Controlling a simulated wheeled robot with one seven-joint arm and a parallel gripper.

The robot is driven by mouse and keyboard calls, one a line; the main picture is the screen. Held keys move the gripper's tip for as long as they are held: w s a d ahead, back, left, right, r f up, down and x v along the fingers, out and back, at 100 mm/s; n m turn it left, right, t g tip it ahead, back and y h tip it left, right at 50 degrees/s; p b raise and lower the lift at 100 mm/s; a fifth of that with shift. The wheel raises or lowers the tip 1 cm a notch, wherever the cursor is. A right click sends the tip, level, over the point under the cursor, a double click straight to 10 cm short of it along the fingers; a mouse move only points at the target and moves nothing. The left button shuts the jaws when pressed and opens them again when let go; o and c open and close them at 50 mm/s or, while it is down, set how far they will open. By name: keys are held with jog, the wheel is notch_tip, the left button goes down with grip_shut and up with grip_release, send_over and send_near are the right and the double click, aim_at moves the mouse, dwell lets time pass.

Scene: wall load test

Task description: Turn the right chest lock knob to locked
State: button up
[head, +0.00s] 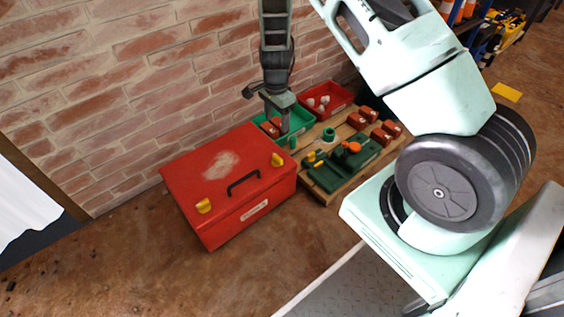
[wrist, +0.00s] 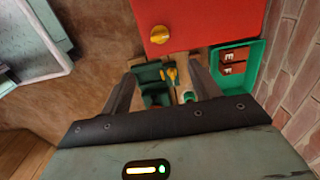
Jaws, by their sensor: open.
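A red chest (head: 225,172) with a shut lid and a dark handle (head: 243,182) stands by the brick wall. Its right yellow lock knob (head: 277,160) sits near the lid's right front corner. A yellow knob, seemingly the same one, shows at the top of the wrist view (wrist: 160,35). The left yellow knob (head: 204,206) is at the lid's other front corner. My gripper (head: 276,120) points down over the green tray, behind and beside the right knob, apart from it. In the wrist view my gripper (wrist: 163,88) is open, with nothing clearly held between its fingers.
A green tray (head: 303,117) with red blocks and a red tray (head: 349,100) with pale round things stand by the wall. A wooden pallet (head: 325,197) bears green fixtures with orange and yellow parts, and several red blocks. The floor before the chest is clear.

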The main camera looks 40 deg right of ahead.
aim_at(277, 156)
notch_tip(277, 156, down, 17)
jog(key=b, duration=0.6)
jog(key=shift+b, duration=0.35)
jog(key=c, duration=1)
